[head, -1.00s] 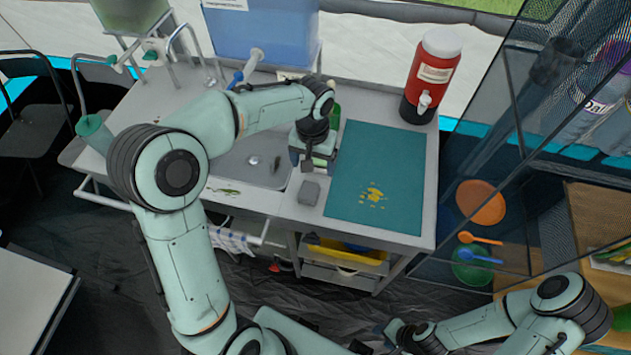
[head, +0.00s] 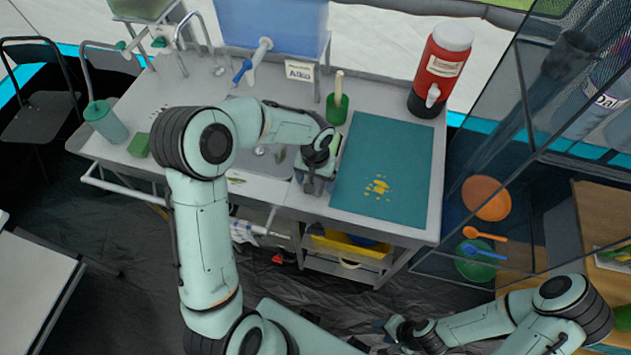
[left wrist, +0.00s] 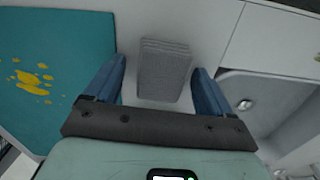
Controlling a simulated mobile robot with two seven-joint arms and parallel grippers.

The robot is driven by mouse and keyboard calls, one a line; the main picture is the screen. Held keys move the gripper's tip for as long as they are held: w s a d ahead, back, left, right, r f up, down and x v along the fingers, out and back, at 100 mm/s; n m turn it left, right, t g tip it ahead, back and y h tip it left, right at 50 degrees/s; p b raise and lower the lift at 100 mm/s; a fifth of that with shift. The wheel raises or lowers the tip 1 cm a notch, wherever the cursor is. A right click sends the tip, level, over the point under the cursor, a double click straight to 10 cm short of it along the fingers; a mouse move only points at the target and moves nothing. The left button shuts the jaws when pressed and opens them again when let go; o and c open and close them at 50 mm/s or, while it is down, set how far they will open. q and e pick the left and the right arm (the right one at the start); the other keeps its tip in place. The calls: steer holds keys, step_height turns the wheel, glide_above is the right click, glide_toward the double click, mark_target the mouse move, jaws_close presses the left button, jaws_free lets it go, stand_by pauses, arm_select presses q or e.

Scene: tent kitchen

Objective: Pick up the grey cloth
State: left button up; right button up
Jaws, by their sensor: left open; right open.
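The grey cloth (left wrist: 164,70) lies folded on the counter in the left wrist view, between the teal mat and the sink. My left gripper (left wrist: 160,88) is open, with its blue fingers to either side of the cloth and no visible grip on it. In the head view my left gripper (head: 314,187) is over the counter beside the mat and hides the cloth. My right gripper (head: 392,328) is low at the bottom of the head view, away from the counter, open; its fingers are hard to make out.
The teal mat (head: 385,150) with yellow bits (head: 378,187) lies right of my left gripper. The sink (left wrist: 262,100) is on the other side. A green cup (head: 337,108) with a brush stands behind. A red drink dispenser (head: 440,70) stands at the back right.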

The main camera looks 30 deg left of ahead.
mark_target(315, 180)
arm_select(q)
steer(key=c, duration=1)
steer(key=shift+r, duration=0.15)
steer(key=shift+c, duration=0.2)
step_height(315, 180, up, 20)
steer(key=p, duration=0.1)
steer(key=shift+p, duration=0.3)
arm_select(e)
steer(key=shift+w+r, duration=1)
steer(key=shift+r, duration=0.1)
